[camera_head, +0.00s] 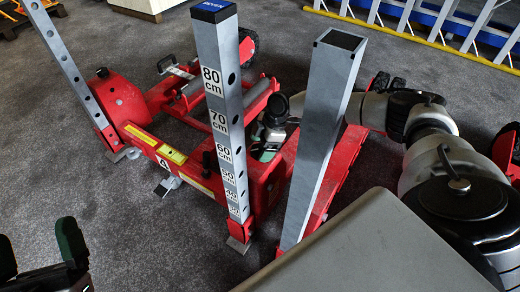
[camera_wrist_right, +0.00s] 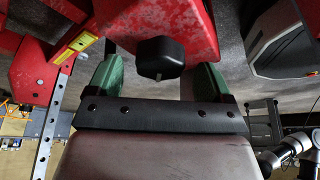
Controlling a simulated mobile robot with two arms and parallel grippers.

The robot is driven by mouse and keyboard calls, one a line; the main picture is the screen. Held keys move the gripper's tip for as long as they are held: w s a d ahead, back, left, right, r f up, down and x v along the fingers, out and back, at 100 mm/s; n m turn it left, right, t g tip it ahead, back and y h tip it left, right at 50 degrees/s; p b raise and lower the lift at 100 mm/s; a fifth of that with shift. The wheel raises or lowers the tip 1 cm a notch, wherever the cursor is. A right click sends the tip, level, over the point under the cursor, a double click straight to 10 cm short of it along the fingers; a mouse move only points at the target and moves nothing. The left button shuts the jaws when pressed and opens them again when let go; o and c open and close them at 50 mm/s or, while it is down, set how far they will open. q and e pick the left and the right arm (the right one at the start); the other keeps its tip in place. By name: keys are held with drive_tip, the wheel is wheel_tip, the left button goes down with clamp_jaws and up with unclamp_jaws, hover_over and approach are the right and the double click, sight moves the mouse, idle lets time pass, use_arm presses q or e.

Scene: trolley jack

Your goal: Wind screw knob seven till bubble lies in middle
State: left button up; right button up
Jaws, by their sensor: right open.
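A black knob (camera_wrist_right: 160,58) sits in the gap between the green fingers of my right gripper (camera_wrist_right: 160,80) in the wrist view, with clear space on both sides. In the head view the right gripper (camera_head: 264,150) is at the red jack (camera_head: 265,185), partly hidden behind the grey centimetre post (camera_head: 226,110). This post's blue cap reads SEVEN. A black knob (camera_head: 209,160) shows left of the post; I cannot tell whether it is the same one. A yellow spirit level (camera_head: 172,153) lies on the red frame; its bubble is too small to read. My left gripper (camera_head: 38,250) is open and empty.
A hollow grey post (camera_head: 325,130) stands right of the gripper, close to my right arm. A perforated post (camera_head: 68,65) rises at the left. The carpet at the lower left is mostly clear.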

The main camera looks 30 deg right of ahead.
use_arm(q)
drive_tip(key=shift+s+r+t, duration=0.4)
drive_tip(key=shift+s, duration=0.05)
use_arm(e)
drive_tip(key=shift+w+a+f, duration=0.1)
drive_tip(key=shift+a+f, duration=0.1)
drive_tip(key=shift+f, duration=0.3)
use_arm(q)
drive_tip(key=shift+h, duration=0.4)
